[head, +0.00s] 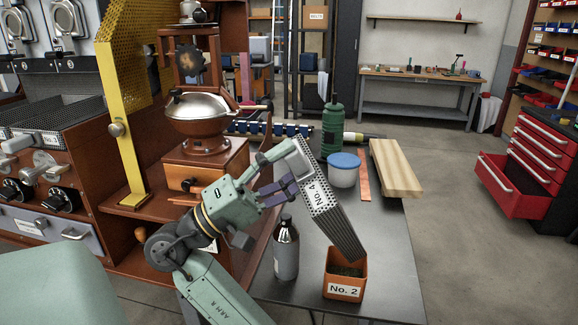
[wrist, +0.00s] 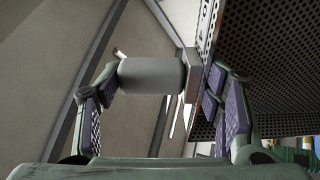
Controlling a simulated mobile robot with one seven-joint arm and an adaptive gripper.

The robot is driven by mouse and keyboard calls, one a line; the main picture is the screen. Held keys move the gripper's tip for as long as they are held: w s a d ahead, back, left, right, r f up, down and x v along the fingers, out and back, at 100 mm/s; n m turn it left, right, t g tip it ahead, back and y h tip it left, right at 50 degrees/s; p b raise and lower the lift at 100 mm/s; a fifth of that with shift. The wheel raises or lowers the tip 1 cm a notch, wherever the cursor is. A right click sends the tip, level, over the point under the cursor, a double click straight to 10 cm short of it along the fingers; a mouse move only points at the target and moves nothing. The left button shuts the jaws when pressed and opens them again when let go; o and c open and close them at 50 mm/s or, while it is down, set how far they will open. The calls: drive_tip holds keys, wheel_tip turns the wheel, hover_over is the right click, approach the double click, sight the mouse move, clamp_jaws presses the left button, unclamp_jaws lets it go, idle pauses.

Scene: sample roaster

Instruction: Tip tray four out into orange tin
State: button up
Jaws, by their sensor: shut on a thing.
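The tray marked No. 4 (head: 324,205) is perforated metal and hangs steeply tilted, its lower end just above the orange tin (head: 345,288). My gripper (head: 283,190) is at the tray's upper part and shut on its grey handle (wrist: 150,75). The tray's perforated wall also shows in the wrist view (wrist: 270,60). The tin is labelled No. 2 and stands upright on the dark bench; dark, grainy stuff shows inside it. The inside of the tray is mostly hidden, so I cannot tell whether anything is left in it.
A grey bottle (head: 286,250) stands close left of the tin. Behind the tray are a blue-lidded white tub (head: 343,170), a green bottle (head: 332,130), a copper strip (head: 364,175) and a wooden board (head: 395,168). The roaster (head: 200,120) stands at left. The bench's right front is clear.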

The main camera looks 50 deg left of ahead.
drive_tip(key=shift+r, duration=0.15)
drive_tip(key=shift+r+p, duration=0.8)
drive_tip(key=shift+r, duration=0.65)
drive_tip(key=shift+a, duration=0.1)
